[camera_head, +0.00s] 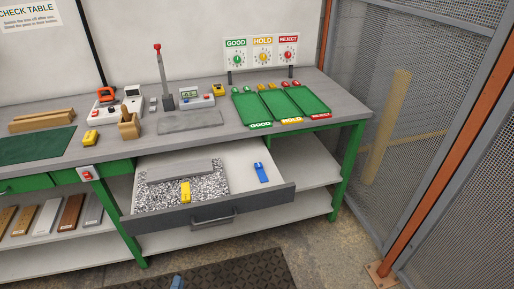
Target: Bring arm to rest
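Only a small blue-grey tip shows at the bottom edge, over the dark floor mat; it seems to be part of my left gripper (176,282). Its fingers cannot be made out, so whether it is open or shut is hidden. It is apart from the bench and the drawer. My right gripper is not in view. No arm reaches over the table or into the drawer.
An open drawer (222,222) juts out from the grey workbench (340,107); a yellow item (185,192) and a blue item (261,172) lie inside. Green trays (304,101) stand on the bench's right. A mesh fence (440,110) is at right. Floor before the bench is clear.

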